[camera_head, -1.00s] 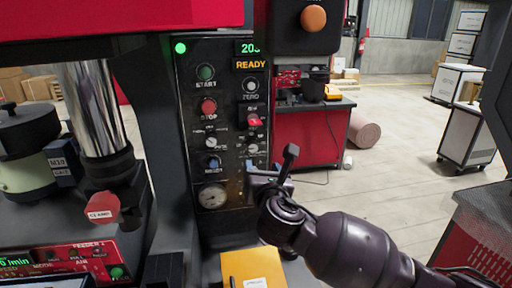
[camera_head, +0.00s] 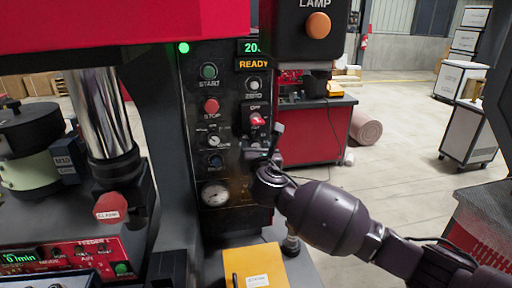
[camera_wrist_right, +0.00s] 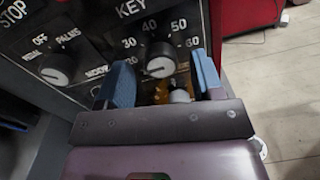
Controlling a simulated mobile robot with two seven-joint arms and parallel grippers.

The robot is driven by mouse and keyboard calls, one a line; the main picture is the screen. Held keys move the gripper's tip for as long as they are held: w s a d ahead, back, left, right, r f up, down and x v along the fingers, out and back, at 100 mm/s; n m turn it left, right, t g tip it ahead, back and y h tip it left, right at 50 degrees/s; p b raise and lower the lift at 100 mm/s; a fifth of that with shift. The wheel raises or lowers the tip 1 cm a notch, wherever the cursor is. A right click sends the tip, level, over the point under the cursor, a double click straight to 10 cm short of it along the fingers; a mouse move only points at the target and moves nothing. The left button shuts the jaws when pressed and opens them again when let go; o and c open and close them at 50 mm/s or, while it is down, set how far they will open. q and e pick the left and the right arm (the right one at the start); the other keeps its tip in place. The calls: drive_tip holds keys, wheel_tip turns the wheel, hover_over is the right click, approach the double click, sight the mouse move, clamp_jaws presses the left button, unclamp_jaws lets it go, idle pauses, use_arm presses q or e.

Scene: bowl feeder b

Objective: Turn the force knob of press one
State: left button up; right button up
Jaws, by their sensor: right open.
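The press's black control panel (camera_head: 232,100) stands upright in the head view, with a lit READY display. In the right wrist view, a dark round knob with a pale face (camera_wrist_right: 161,60), ringed by numbers 30 to 60, appears to be the force knob. My right gripper (camera_wrist_right: 163,78) is open, with one blue finger to each side of the knob in the picture; I cannot tell whether they touch it. In the head view, my right gripper (camera_head: 256,156) is at the panel's lower right and largely hides this knob. My left gripper is not in view.
A selector knob (camera_wrist_right: 57,69) lies left of the numbered knob. The red key switch (camera_head: 257,119) is just above my gripper. The orange lamp button (camera_head: 318,26) hangs at upper right. Open floor extends right.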

drive_tip(key=shift+w, duration=0.45)
drive_tip(key=shift+c, duration=0.4)
drive_tip(key=c, duration=0.8)
drive_tip(key=shift+c, duration=0.2)
